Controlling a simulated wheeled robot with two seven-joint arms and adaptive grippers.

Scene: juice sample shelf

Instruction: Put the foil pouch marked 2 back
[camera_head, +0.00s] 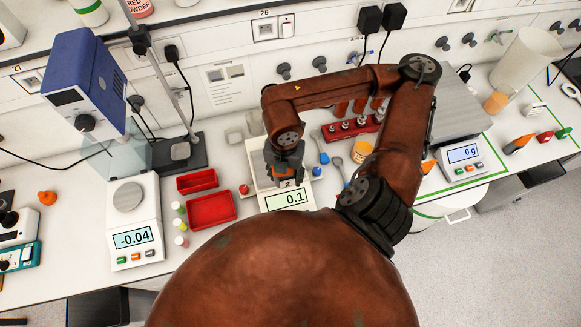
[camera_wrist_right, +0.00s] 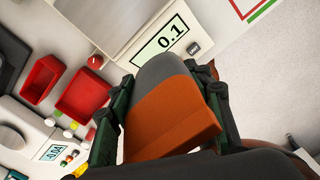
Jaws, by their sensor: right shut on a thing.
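My right gripper (camera_head: 286,176) points down over the front of the middle balance (camera_head: 254,150), just behind its display, which reads 0.1. The balance display (camera_wrist_right: 160,45) lies beyond. My left gripper is out of view.
Two red trays (camera_head: 211,209) and several small vials (camera_head: 180,224) stand left of the balance. Another balance (camera_head: 133,225) reads -0.04. A red weight block (camera_head: 350,128), spatulas and a yellow-labelled jar (camera_head: 361,151) are to the right. A larger balance (camera_head: 463,153) reads 0 g.

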